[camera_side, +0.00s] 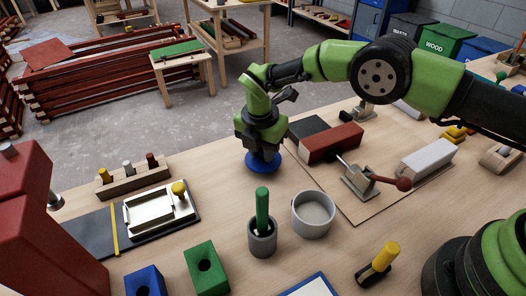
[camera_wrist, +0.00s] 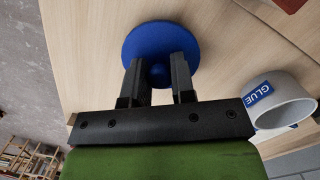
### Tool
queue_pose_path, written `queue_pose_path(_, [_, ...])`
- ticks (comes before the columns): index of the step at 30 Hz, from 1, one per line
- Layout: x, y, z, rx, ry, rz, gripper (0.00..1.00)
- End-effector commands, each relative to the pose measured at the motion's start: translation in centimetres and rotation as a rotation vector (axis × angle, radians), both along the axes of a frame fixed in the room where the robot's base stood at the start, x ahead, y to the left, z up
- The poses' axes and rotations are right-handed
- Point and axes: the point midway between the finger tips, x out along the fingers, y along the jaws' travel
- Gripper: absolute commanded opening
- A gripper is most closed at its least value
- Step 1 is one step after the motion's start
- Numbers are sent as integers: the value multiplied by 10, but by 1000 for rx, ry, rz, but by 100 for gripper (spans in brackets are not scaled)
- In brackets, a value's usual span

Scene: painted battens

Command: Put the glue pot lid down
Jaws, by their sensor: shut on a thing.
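My gripper (camera_side: 262,147) points down near the table's far edge and is shut on the round knob of the blue glue pot lid (camera_side: 263,164). In the wrist view the lid (camera_wrist: 158,40) is a flat blue disc, with its knob between the two fingers (camera_wrist: 158,78). The lid is level and at or just above the wood; I cannot tell whether it touches. The open white glue pot (camera_side: 313,216) stands nearer the side camera, apart from the lid. Its blue GLUE label shows in the wrist view on the pot (camera_wrist: 285,102).
A grey cup with a green-handled tool (camera_side: 262,222) stands left of the pot. A clamp with a red knob (camera_side: 375,183) and a red batten (camera_side: 332,143) lie to the right. A wooden rack (camera_side: 133,180) and metal tray (camera_side: 160,210) are at left. Bare wood lies between tray and lid.

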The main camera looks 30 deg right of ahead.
Motion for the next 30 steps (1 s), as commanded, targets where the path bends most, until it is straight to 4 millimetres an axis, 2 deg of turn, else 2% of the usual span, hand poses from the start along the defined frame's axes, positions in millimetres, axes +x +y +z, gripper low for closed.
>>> queue_pose_path(3, [0,0,-10,1,-1,0,1])
queue_pose_path(14, [0,0,-13,0,-1,1,1])
queue_pose_path(15, [0,0,-13,1,-2,1,33])
queue_pose_path(17, [0,0,-13,1,-2,1,47])
queue_pose_path(18, [0,0,-13,1,-2,1,49])
queue_pose_path(26, [0,0,-11,1,-2,1,49])
queue_pose_path(30, [0,2,1,1,-4,1,49])
